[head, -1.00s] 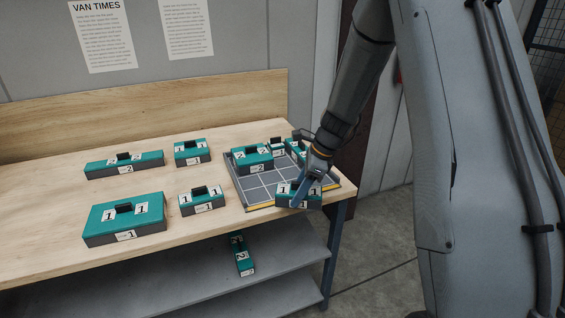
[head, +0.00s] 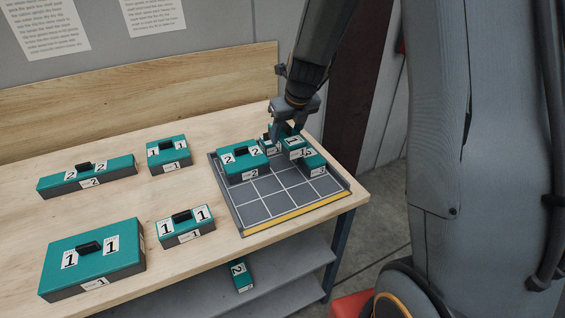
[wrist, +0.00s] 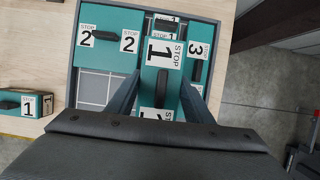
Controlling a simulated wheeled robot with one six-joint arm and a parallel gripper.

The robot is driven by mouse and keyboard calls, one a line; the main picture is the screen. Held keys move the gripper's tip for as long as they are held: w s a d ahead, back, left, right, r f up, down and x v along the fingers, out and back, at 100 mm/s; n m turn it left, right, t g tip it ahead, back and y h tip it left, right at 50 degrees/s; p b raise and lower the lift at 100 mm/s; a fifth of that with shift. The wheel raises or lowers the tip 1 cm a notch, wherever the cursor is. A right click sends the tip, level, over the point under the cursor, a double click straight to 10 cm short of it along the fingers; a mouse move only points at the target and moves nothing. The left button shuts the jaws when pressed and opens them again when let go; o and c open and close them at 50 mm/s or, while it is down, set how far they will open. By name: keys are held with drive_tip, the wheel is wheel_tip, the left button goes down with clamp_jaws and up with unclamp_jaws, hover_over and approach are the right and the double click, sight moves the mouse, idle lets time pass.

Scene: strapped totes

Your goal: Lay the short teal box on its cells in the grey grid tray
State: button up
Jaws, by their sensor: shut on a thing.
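My gripper (head: 287,132) is shut on a short teal box (head: 294,153) marked 1, over the back part of the grey grid tray (head: 240,217). In the wrist view the held box (wrist: 161,53) lies lengthwise between the two fingers. A teal box marked 2 (head: 243,168) sits in the tray to its left, and a box marked 3 (wrist: 199,45) to its right. Another small teal box (wrist: 166,21) is just beyond it. I cannot tell whether the held box touches the tray floor or hangs above it. The front cells of the tray are empty.
Several teal boxes stand on the wooden table left of the tray: a long one marked 2 (head: 87,178), two small ones (head: 168,153) (head: 185,228) and a large one (head: 95,270). Another box (head: 238,276) lies on the lower shelf. A wooden backboard (head: 140,105) closes the rear.

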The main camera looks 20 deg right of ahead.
drive_tip(key=f, duration=0.3)
drive_tip(key=f+b, duration=0.1)
drive_tip(key=f, duration=0.1)
drive_tip(key=shift+w+a+f, duration=0.1)
drive_tip(key=shift+w+f, duration=0.1)
drive_tip(key=shift+f, duration=0.2)
drive_tip(key=shift+f+b, duration=1.45)
drive_tip(key=shift+f, duration=0.6)
drive_tip(key=shift+f, duration=0.15)
drive_tip(key=o, duration=1)
